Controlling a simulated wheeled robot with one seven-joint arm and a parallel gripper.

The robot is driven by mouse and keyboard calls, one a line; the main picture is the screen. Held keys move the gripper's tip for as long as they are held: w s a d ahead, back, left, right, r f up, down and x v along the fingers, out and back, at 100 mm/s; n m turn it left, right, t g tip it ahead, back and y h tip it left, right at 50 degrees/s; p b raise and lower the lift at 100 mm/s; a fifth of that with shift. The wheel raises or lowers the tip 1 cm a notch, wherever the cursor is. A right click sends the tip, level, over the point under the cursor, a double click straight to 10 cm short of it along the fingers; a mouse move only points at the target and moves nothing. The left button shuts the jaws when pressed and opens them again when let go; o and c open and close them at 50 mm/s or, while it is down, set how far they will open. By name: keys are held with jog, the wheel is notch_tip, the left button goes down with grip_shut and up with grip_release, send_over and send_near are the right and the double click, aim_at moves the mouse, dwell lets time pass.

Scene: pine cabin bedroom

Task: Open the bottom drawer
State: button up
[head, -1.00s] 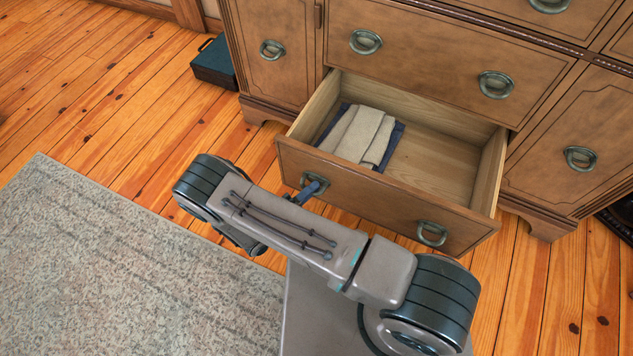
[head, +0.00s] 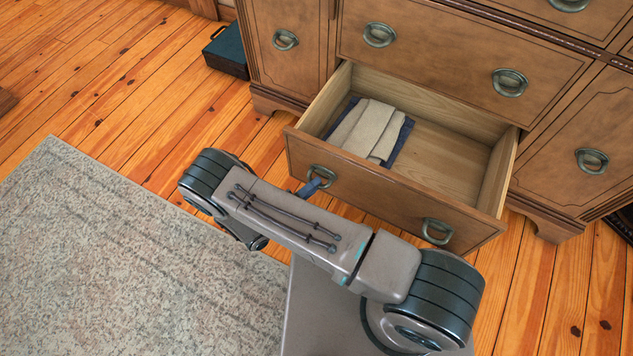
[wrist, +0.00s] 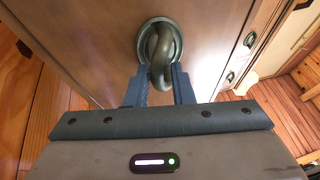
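The bottom drawer (head: 375,199) of the wooden dresser stands pulled well out, its pale interior in plain view. Its front has two ring handles, a left one (head: 322,173) and a right one (head: 437,231). My gripper (wrist: 161,74) is at the left handle; in the wrist view the ring (wrist: 163,50) stands out from its round plate with its lower part between the two blue fingertips, which close on it from both sides. In the head view my arm hides most of the gripper; only a bit of blue finger shows at the handle.
Folded beige and dark blue cloths (head: 374,132) lie in the drawer's left part. The dresser's drawer above (head: 440,62) is shut. A dark case (head: 226,50) stands on the floor left of the dresser. A grey rug (head: 130,260) covers the floor at left; the wood floor between is clear.

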jog(key=p+v, duration=0.1)
jog(key=v, duration=1.1)
jog(key=shift+s+a+f, duration=0.1)
